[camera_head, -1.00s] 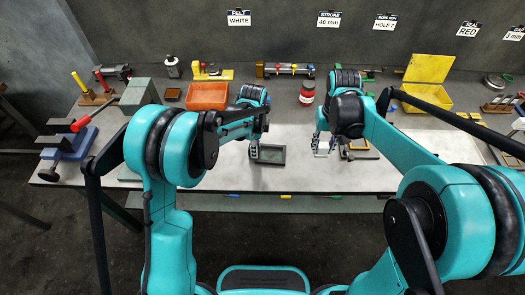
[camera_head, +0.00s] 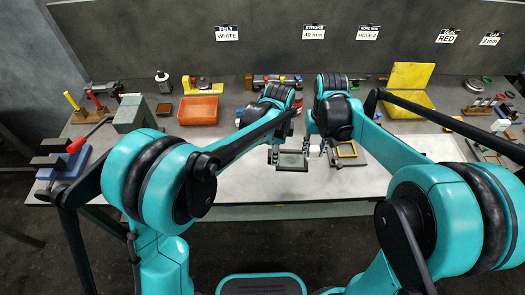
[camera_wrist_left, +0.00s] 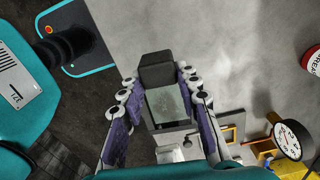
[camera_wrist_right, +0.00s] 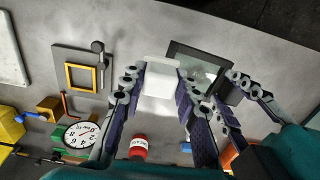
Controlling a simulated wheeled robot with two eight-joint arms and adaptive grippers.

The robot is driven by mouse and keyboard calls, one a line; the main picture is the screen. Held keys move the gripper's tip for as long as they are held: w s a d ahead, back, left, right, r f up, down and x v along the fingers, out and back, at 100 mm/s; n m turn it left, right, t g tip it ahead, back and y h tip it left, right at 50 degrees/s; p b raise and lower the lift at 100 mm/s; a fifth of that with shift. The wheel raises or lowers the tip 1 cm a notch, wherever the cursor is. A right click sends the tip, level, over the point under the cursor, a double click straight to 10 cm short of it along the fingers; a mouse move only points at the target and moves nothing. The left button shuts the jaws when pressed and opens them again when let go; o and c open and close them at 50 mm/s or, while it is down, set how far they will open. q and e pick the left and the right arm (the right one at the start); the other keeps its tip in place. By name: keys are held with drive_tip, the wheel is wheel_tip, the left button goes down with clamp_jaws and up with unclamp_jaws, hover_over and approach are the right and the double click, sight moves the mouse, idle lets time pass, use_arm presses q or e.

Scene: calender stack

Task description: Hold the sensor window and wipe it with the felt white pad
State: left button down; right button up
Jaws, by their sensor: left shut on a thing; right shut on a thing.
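The sensor window (camera_head: 292,161) is a dark rectangular frame around greenish glass, with a dark block (camera_wrist_left: 157,72) at one end in the left wrist view. My left gripper (camera_head: 274,155) is shut on it at the frame's left side. My right gripper (camera_head: 322,148) is shut on the white felt pad (camera_wrist_right: 161,78), a small white block. In the right wrist view the window's glass (camera_wrist_right: 203,72) lies just beside the pad. I cannot tell whether the pad touches it. Arms and fingers hide parts of both.
A grey plate with a yellow square frame (camera_head: 347,149) lies right of my right gripper. A round dial gauge (camera_wrist_right: 80,134) and a red jar (camera_wrist_right: 138,146) stand behind. An orange bin (camera_head: 198,111) and yellow bin (camera_head: 405,104) sit further back. The front bench strip is clear.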

sight(288, 158)
use_arm(q)
drive_tip(key=shift+s+d+r, duration=0.2)
drive_tip(key=shift+d+r, duration=0.05)
drive_tip(key=shift+d, duration=0.15)
use_arm(e)
drive_tip(key=shift+r, duration=0.1)
